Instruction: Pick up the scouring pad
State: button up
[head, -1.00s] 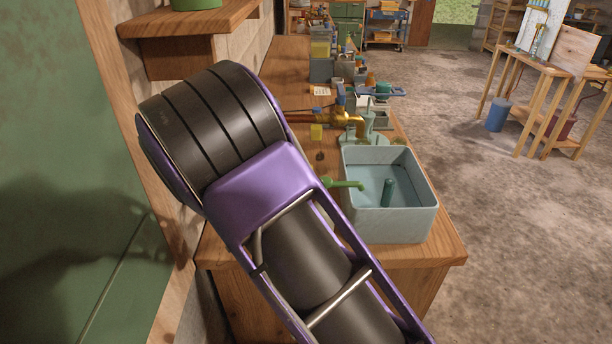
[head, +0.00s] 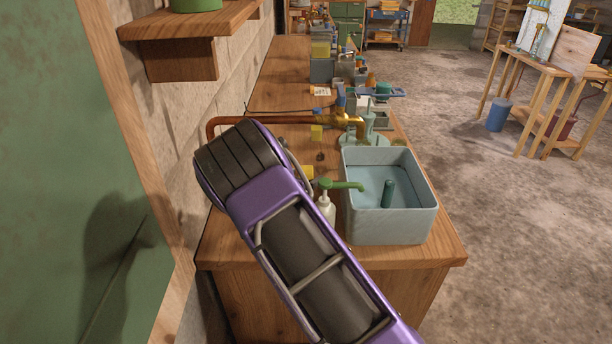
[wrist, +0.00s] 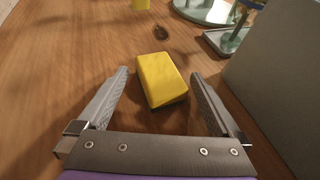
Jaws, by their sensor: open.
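The scouring pad (wrist: 161,76) is a yellow block with a dark underside. In the wrist view it lies on the wooden counter, slightly turned, in front of my gripper. My gripper (wrist: 160,73) is open, and the pad's near end lies between its two fingertips with space on both sides. In the head view a bit of yellow (head: 307,172) shows just beyond my arm, left of the green spout; my arm hides most of it. The gripper fingers are hidden there.
A pale blue-grey basin (head: 419,221) stands to the right, with a white green-topped pump bottle (head: 326,207) beside it. A copper pipe and brass tap (head: 345,121) are behind. A small dark object (wrist: 161,33) lies beyond the pad. The stone wall borders the left.

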jog(key=shift+w, duration=0.1)
jog(key=shift+c, duration=0.3)
jog(key=c, duration=1.5)
